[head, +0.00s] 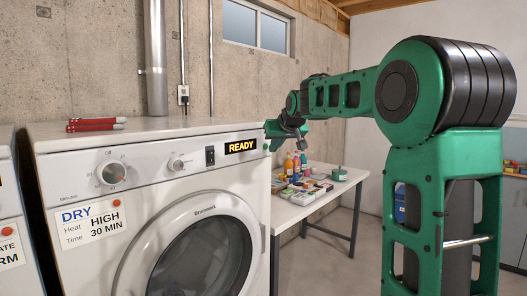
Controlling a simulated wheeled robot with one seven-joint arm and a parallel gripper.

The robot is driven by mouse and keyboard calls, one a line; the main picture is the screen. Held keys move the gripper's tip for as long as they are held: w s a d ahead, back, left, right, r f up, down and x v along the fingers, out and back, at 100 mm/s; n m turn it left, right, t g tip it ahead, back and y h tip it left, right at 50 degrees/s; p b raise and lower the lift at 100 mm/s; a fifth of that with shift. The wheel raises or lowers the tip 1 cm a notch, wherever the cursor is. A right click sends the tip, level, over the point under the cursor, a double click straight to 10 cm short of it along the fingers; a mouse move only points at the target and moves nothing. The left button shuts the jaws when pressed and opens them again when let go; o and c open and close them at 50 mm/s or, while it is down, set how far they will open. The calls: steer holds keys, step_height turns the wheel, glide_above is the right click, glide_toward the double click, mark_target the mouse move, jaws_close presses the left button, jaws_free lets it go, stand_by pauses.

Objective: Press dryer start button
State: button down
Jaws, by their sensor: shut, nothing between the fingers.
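The white dryer (150,142) stands at the left with its round door below and its control panel facing me. A label (91,221) reads DRY, heat HIGH, time 30 MIN. My gripper (272,138) is at the panel's right end, just right of the display, small and partly turned away. It is shut and holds nothing. I cannot make out a separate start button or whether the gripper touches the panel.
Red-handled tools (96,124) lie on the dryer's top. Another white machine (10,215) stands close at the left edge. A white table (310,200) with bottles, small boxes and a green pot (339,174) stands right of the dryer. A grey pipe (155,58) runs up the wall behind.

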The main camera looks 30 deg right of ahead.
steer(key=shift+w, duration=0.1)
stand_by(0.6)
steer(key=shift+w+a+r, duration=0.1)
steer(key=shift+w, duration=0.15)
